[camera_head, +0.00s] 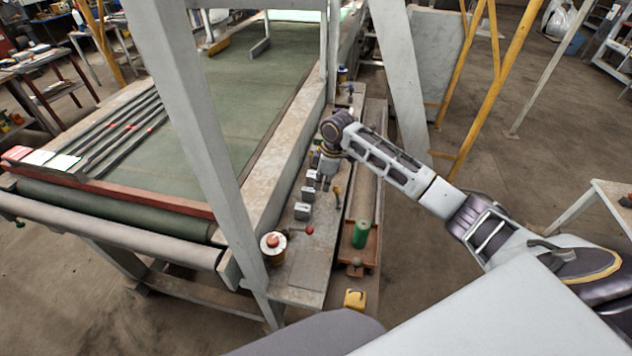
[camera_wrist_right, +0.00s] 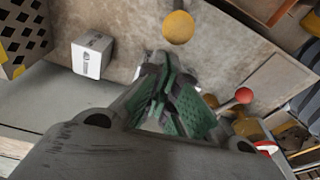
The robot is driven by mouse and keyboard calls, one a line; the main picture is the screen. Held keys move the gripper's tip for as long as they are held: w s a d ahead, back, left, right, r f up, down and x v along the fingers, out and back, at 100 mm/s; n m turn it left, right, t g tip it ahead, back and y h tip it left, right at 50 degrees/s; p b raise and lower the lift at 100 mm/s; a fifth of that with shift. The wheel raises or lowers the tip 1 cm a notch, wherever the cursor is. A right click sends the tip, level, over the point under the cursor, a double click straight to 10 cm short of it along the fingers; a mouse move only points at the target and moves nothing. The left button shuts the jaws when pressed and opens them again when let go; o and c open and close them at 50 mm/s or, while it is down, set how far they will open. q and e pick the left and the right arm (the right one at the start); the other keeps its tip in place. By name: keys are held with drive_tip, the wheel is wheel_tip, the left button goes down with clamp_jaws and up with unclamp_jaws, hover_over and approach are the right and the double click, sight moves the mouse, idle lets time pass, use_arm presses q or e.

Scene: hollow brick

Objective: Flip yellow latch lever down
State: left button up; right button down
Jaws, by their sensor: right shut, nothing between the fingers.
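A small yellow-knobbed lever (camera_head: 337,190) stands on the control ledge (camera_head: 318,255) beside the conveyor. In the right wrist view its round yellow knob (camera_wrist_right: 178,27) shows just beyond my fingertips, apart from them as far as I can tell. My right gripper (camera_head: 324,178) points down over the ledge, close to the lever. In the wrist view my right gripper (camera_wrist_right: 170,88) has its green-padded fingers together, with nothing held. The lever's pivot and lower part are hard to make out. My left gripper is not in view.
A red-knobbed lever (camera_head: 310,230) and a red button (camera_head: 272,241) stand nearer on the ledge. Several grey switch boxes (camera_head: 303,211) line it. A green cylinder (camera_head: 361,234) sits in a tray to the right. A white frame post (camera_head: 207,130) rises left of the ledge.

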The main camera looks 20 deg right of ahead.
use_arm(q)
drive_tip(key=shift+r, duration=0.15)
use_arm(e)
drive_tip(key=shift+s+d+r, duration=0.1)
drive_tip(key=shift+s+d, duration=0.15)
drive_tip(key=shift+d, duration=0.05)
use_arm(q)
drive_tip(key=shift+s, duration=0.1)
